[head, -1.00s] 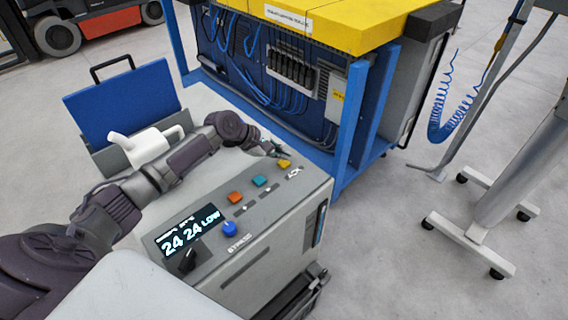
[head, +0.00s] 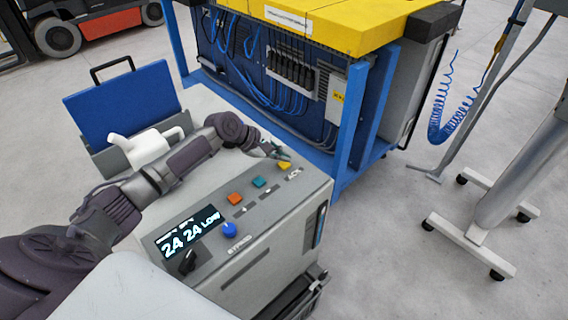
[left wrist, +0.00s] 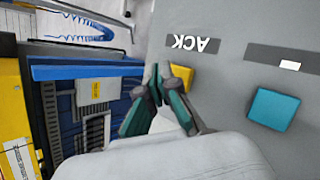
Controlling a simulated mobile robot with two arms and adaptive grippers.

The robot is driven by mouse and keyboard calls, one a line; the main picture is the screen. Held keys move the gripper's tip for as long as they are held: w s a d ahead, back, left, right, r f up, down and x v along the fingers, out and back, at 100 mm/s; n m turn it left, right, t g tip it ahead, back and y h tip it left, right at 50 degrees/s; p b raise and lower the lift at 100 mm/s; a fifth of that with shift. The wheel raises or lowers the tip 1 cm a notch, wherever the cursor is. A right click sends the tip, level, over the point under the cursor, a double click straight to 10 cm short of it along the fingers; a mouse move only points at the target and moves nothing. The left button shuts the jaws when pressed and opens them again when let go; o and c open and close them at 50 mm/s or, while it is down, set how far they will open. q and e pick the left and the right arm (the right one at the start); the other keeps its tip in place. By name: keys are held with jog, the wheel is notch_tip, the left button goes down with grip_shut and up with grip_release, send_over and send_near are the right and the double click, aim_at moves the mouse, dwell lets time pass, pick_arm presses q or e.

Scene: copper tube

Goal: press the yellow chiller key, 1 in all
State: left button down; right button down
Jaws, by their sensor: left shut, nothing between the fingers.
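The yellow key (head: 285,164) sits at the far end of the key row on the grey chiller (head: 290,215), beside the ACK label. In the left wrist view the yellow key (left wrist: 181,77) is partly hidden behind my left gripper (left wrist: 158,72), whose fingers are shut and empty. In the head view my left gripper (head: 282,154) is just behind the yellow key, close to it. I cannot tell whether the fingertips touch the key. My right gripper is in neither view.
A white jug-like object (head: 147,147) and blue-lidded case (head: 122,103) stand behind my arm. A blue-framed bench (head: 349,130) stands beyond the chiller.

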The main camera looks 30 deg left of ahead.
aim_at(282, 164)
pick_arm(q)
jog(key=shift+f, duration=0.15)
jog(key=shift+f, duration=0.25)
jog(key=shift+f, duration=0.45)
dwell(0.9)
jog(key=shift+r+p, duration=0.8)
jog(key=shift+p, duration=0.5)
notch_tip(282, 164, up, 5)
jog(key=p, duration=0.6)
jog(key=shift+r, duration=0.1)
